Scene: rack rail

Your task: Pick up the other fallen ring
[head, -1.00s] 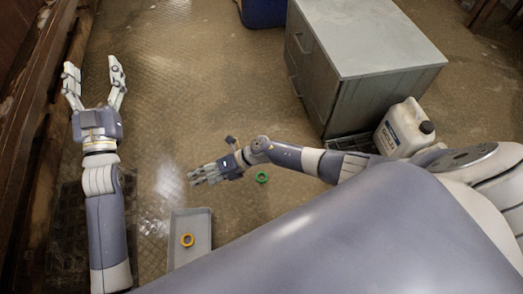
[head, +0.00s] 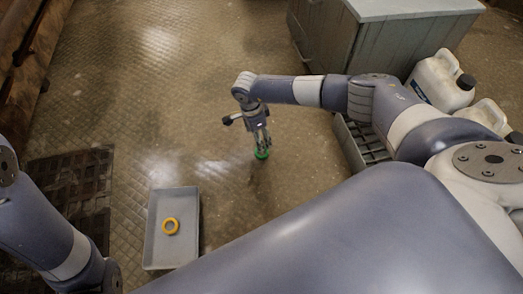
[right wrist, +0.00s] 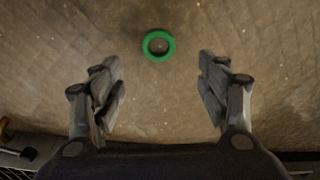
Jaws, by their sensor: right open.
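A green ring (head: 261,154) lies on the metal floor, right of the grey tray. My right gripper (head: 262,148) points down above it and partly hides it in the head view. In the right wrist view the green ring (right wrist: 159,45) lies flat, ahead of and between the two fingers. My right gripper (right wrist: 160,85) is open and empty there.
A grey cabinet (head: 335,45) stands at the back right. White jugs (head: 438,82) and a dark slotted crate (head: 352,148) are on the right. A dark floor grate (head: 70,190) lies left of the tray. The floor around the green ring is clear.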

